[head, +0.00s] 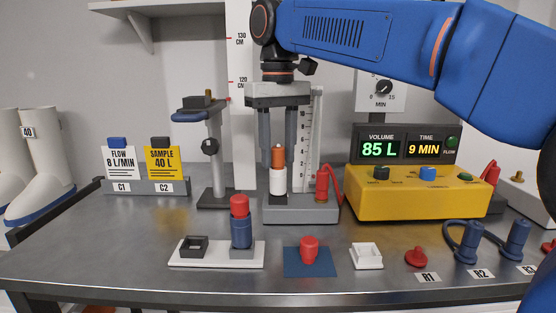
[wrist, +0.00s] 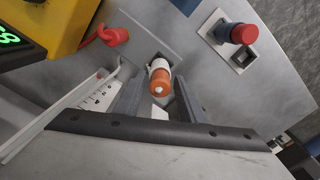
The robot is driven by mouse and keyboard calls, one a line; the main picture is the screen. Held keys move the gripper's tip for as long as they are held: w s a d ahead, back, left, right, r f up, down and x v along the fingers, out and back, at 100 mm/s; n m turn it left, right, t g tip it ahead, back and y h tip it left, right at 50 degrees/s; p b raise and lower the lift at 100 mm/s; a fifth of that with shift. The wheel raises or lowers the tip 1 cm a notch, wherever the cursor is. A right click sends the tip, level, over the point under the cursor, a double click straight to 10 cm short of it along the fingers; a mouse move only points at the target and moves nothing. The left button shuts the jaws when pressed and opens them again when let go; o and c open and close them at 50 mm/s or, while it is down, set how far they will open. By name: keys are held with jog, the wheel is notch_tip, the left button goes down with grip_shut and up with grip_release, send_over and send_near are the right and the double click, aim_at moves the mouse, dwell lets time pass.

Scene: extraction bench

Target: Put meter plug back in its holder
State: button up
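I cannot tell for sure which part is the meter plug. A white cylinder with an orange top (head: 278,183) stands upright on the grey base of the scale stand (head: 300,212); it also shows in the wrist view (wrist: 161,80). My gripper (head: 278,158) is above it, pointing down, with its fingers open on either side of the orange top and small gaps visible. A red stopper (head: 309,249) sits on a blue mat (head: 292,271). A small white square holder (head: 367,262) to its right looks empty. A red hose end (head: 322,185) stands on the base's right.
A white tray (head: 216,262) holds a black square socket (head: 193,247) and a red-capped blue cylinder (head: 240,231). The yellow meter box (head: 420,198) stands at right. A clamp stand (head: 214,165) is at left.

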aim_at(278, 147)
grip_shut()
jog(key=shift+r, duration=2.45)
